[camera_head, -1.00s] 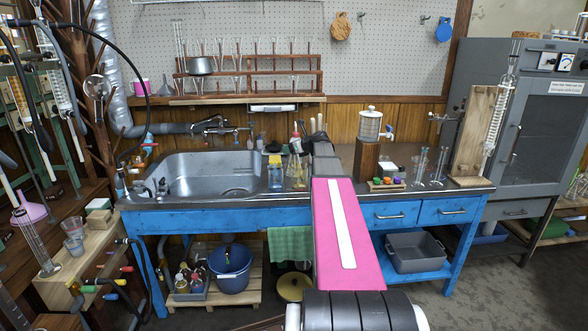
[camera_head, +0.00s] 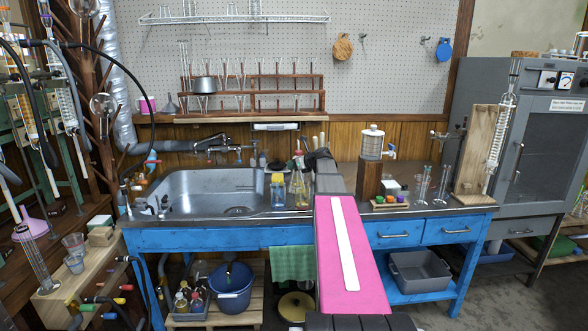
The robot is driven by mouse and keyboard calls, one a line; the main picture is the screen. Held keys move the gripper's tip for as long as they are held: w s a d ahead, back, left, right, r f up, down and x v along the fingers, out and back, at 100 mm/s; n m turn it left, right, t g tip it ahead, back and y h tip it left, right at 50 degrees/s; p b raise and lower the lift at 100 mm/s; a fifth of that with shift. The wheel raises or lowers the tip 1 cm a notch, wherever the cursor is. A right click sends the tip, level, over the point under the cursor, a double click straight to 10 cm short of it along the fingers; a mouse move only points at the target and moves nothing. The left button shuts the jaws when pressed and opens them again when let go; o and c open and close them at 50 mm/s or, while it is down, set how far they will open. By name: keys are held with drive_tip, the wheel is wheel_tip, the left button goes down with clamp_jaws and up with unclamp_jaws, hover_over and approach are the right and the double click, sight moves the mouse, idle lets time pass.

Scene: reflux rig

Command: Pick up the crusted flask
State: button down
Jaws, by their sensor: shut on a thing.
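My gripper (camera_head: 318,157) is at the far end of my pink and grey arm, over the worktop to the right of the sink. It is small, dark and mostly covered by my own arm. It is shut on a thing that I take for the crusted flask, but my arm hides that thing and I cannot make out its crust. A glass vessel with yellowish contents (camera_head: 300,187) stands on the worktop just left of my gripper, apart from it as far as I can tell.
A yellow and blue bottle (camera_head: 278,188) stands beside the sink (camera_head: 205,183). Glass cylinders (camera_head: 424,185) and a condenser on a board (camera_head: 480,155) stand farther right.

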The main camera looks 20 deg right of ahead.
wheel_tip(320, 180, up, 9)
idle(0.8)
idle(0.5)
